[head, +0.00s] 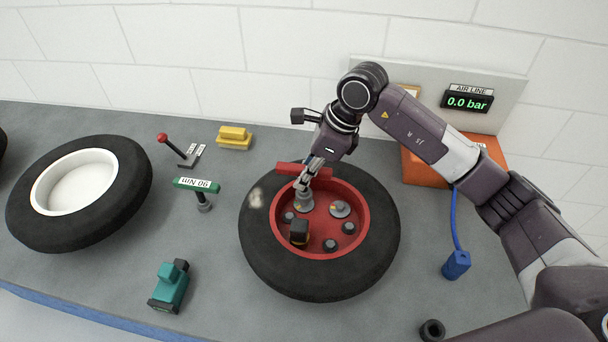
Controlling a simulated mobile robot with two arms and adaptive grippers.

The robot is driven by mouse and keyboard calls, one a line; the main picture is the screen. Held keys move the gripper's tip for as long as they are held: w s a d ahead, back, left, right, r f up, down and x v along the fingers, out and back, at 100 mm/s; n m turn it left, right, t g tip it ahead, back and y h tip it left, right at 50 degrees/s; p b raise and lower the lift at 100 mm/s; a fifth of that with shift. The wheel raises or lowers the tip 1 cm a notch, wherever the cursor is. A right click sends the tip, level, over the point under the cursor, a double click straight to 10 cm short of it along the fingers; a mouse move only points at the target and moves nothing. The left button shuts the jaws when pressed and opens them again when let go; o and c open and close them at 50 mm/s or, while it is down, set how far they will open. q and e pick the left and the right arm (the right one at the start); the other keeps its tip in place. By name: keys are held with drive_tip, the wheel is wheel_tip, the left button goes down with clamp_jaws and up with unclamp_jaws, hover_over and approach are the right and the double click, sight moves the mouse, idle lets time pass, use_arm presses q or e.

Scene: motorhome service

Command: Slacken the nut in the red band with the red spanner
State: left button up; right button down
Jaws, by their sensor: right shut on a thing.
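The red spanner (289,168) has a red bar on top and a grey socket (304,200) below. My right gripper (304,182) is shut on it, fingers pointing down into the wheel. The socket stands at the upper left inside the red rim (362,205) of the middle tyre (262,255); whether it sits over a nut is hidden. Grey nuts show in the rim, one at the left (288,217), one at the right (348,228) and one at the bottom (330,245). I cannot tell which one the red band marks. My left gripper is out of view.
A green-handled spanner (197,186), a red-knobbed lever (178,150), a yellow block (234,137) and a teal device (170,286) stand left. A white-rimmed tyre (120,205) lies far left.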

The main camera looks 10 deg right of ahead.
idle(0.7)
drive_tip(key=shift+f+b, duration=0.15)
drive_tip(key=shift+b, duration=0.25)
drive_tip(key=shift+f+b, duration=1)
drive_tip(key=shift+f, duration=0.1)
drive_tip(key=shift+r, duration=0.1)
drive_tip(key=shift+n+b, duration=0.4)
drive_tip(key=shift+n, duration=0.2)
drive_tip(key=shift+n+g+b, duration=0.3)
drive_tip(key=shift+n+g, duration=0.1)
drive_tip(key=shift+n, duration=0.1)
drive_tip(key=shift+y, duration=0.3)
